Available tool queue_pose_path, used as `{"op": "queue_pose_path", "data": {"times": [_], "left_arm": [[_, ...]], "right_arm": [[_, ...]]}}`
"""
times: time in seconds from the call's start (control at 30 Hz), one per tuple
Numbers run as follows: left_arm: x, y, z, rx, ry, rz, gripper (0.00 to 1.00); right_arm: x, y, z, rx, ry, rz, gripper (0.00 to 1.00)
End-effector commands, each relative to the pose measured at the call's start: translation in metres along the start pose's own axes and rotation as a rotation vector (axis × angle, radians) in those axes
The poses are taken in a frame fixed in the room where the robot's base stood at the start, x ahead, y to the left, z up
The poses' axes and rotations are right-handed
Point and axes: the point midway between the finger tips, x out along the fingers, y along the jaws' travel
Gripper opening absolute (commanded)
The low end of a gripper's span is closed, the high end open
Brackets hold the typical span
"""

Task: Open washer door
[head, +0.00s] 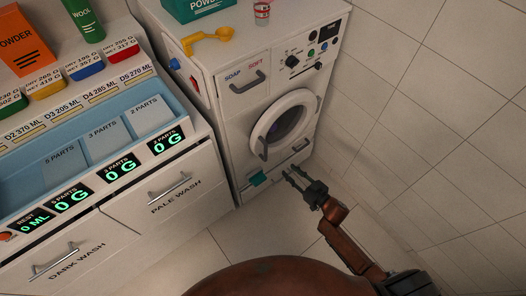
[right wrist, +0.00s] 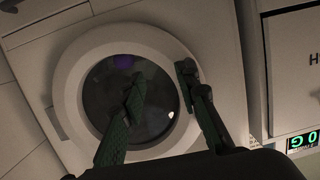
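The white washer (head: 235,105) stands against the wall in the head view. Its round door (head: 262,120) with dark glass looks shut. The door's dark handle (head: 263,149) is on the left of the ring. My right gripper (head: 291,171) is open and empty, low in front of the door. In the right wrist view, the door (right wrist: 70,75) fills the middle and my right gripper's fingers (right wrist: 163,88) are spread before it. One finger overlaps the ring near the handle; I cannot tell whether they touch. My left gripper is out of view.
A counter with a blue tray (head: 60,140) and drawers, including one marked pale wash (head: 175,200), stands left of the washer. A yellow scoop (head: 208,38) and a green powder box (head: 196,8) sit on the washer. The tiled wall (head: 430,100) is at right.

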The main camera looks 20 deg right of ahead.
Motion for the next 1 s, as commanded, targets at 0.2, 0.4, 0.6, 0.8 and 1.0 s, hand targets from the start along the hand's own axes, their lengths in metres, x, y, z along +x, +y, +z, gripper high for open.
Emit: {"op": "queue_pose_path", "data": {"times": [0.2,0.4,0.6,0.8,1.0], "left_arm": [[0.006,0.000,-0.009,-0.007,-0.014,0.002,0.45],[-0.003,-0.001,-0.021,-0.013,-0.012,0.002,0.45],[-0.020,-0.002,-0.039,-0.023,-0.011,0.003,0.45],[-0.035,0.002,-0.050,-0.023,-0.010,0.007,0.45],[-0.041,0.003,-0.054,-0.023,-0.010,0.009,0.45]], "right_arm": [[0.023,-0.035,-0.083,-0.020,0.175,-0.150,0.29],[0.042,-0.043,-0.097,-0.020,0.195,-0.167,0.29],[0.073,-0.048,-0.102,-0.019,0.192,-0.166,0.29],[0.093,-0.051,-0.106,-0.021,0.191,-0.164,0.29],[0.099,-0.052,-0.108,-0.020,0.190,-0.163,0.29]]}}
